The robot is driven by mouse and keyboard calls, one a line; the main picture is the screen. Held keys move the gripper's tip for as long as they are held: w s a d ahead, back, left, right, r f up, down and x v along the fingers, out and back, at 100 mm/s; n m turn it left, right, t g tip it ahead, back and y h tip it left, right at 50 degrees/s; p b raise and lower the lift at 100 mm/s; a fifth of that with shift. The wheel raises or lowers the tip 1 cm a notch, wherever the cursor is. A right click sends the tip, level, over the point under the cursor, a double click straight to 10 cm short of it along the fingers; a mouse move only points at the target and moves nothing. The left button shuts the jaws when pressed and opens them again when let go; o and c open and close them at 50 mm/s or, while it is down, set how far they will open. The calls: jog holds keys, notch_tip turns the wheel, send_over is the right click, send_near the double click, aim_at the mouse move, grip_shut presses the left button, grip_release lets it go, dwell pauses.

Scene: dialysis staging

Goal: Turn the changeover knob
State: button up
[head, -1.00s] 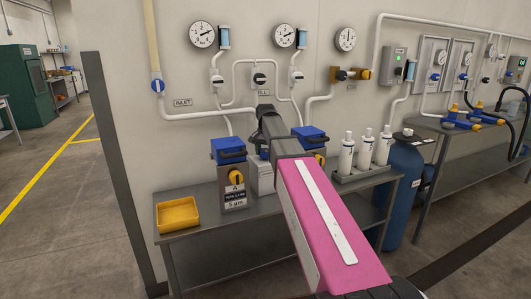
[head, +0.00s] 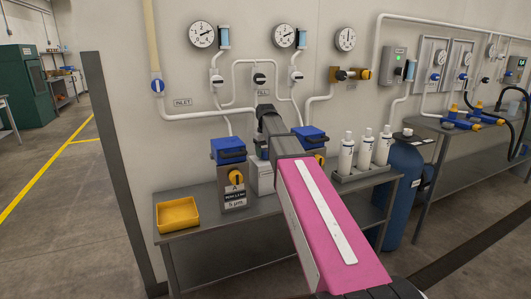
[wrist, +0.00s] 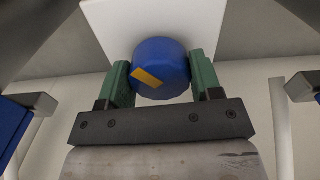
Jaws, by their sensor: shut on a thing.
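The changeover knob (wrist: 172,58) is round and blue with an orange mark that lies at a slant across its face. It sits on a pale box (wrist: 105,18), filling the space between my fingers in the wrist view. My gripper (wrist: 161,76) is shut on it, one green finger on each side. In the head view the pale box (head: 264,178) stands on the bench between two blue-topped filter units. My pink arm and dark wrist cover much of it there, and the knob and fingers cannot be made out.
The left filter unit (head: 231,177) and right filter unit (head: 311,143) flank the box closely. A yellow tray (head: 178,215) lies at the bench's left end. White bottles (head: 366,148) stand in a rack at the right, before a blue tank (head: 403,190). Gauges and white pipes line the wall.

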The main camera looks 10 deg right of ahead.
aim_at(266, 150)
jog(key=shift+n, duration=0.6)
jog(key=o, duration=0.9)
notch_tip(266, 150, up, 11)
jog(key=shift+f, duration=0.1)
jog(key=shift+s, duration=0.1)
dwell(0.3)
